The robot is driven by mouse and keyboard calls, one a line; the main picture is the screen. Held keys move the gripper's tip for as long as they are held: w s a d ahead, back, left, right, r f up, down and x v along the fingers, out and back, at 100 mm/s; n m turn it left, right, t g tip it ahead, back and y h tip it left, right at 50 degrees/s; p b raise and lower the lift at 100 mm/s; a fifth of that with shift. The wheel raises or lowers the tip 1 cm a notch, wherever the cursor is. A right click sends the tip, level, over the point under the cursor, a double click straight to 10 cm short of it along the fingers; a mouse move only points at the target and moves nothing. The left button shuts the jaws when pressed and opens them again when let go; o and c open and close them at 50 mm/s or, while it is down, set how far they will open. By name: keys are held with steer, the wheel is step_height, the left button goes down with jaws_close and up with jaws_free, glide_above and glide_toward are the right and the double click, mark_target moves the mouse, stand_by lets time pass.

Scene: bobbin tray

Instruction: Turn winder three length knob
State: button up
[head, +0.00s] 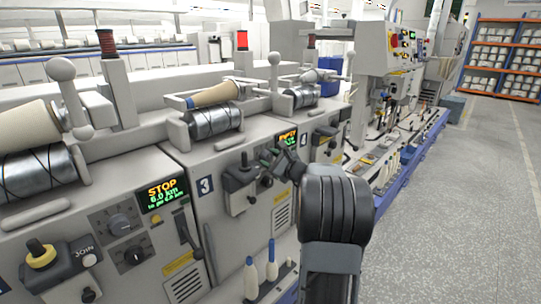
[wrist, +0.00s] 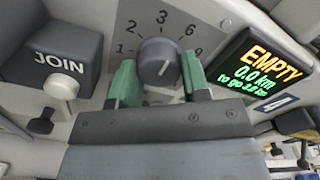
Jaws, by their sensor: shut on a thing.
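The dark round length knob (wrist: 158,63) sits on a pale dial marked 1, 2, 3, 6 and 9 in the wrist view. Its short pale pointer line slants up to the right; the exact mark it points at is hard to tell. My gripper (wrist: 156,82) has its green pads on the left and right sides of the knob, shut on it. In the head view my gripper (head: 273,166) reaches the panel left of the EMPTY display (head: 288,138), and hides the knob. The display also shows in the wrist view (wrist: 262,75).
A JOIN box (wrist: 58,62) with a pale button stands close left of my gripper. Number plates 3 (head: 205,186) and 4 (head: 303,138) flank this panel. A STOP display (head: 163,193) is on the nearer panel. Bottle-shaped bobbins (head: 251,278) stand below. The right aisle floor (head: 465,200) is clear.

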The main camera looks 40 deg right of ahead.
steer(key=shift+m+p, duration=1.2)
steer(key=shift+m, duration=0.6)
steer(key=o, duration=0.9)
steer(key=s, duration=0.4)
steer(key=s+d+p, duration=0.1)
steer(key=s, duration=0.4)
steer(key=s+d, duration=0.1)
steer(key=s, duration=0.3)
steer(key=shift+s+d, duration=0.15)
steer(key=shift+s, duration=0.2)
